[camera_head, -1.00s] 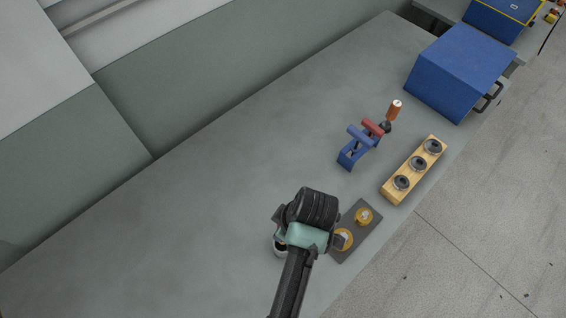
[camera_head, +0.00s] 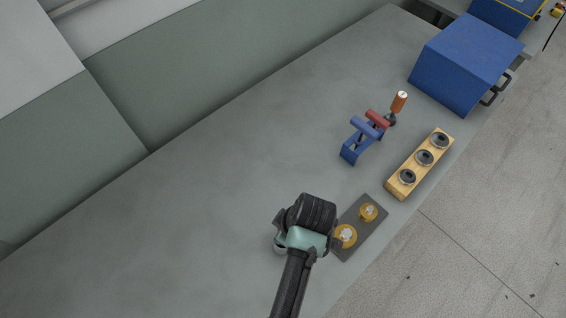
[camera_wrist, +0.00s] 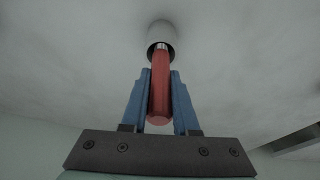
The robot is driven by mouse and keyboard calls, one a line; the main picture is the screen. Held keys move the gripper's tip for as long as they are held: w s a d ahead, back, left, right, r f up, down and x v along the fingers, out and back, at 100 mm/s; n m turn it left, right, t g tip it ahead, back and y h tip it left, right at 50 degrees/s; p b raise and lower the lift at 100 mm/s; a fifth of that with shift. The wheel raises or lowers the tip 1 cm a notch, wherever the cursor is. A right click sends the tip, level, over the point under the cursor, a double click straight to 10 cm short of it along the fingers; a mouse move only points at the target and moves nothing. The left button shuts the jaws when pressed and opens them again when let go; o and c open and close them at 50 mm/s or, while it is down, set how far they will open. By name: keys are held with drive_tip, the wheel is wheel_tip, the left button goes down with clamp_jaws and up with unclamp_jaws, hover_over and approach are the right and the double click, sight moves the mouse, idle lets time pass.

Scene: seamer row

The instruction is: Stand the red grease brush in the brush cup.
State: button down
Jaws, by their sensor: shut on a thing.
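My gripper (camera_wrist: 160,78) shows its two blue fingers shut on the red handle of the grease brush (camera_wrist: 160,95) in the wrist view. The far end of the brush, with a pale metal band, meets the dark mouth of a white cup (camera_wrist: 162,32). I cannot tell how deep the brush sits in it. In the head view the cup (camera_head: 280,250) is mostly hidden under my wrist, with only a bit of its side showing. The brush and my fingers are hidden there.
A dark plate (camera_head: 367,228) with two brass pieces lies close right of my wrist. Beyond are a wooden block (camera_head: 402,187) with three dark rings, a blue stand (camera_head: 349,152) with blue and red handles, an orange-handled tool (camera_head: 399,101) and a blue box (camera_head: 460,65). The bench's left is clear.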

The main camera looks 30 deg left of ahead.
drive_tip(key=c, duration=0.6)
unclamp_jaws()
drive_tip(key=shift+r, duration=0.15)
drive_tip(key=p+v, duration=0.1)
drive_tip(key=v, duration=1.1)
drive_tip(key=shift+d+r, duration=0.2)
drive_tip(key=shift+r, duration=0.2)
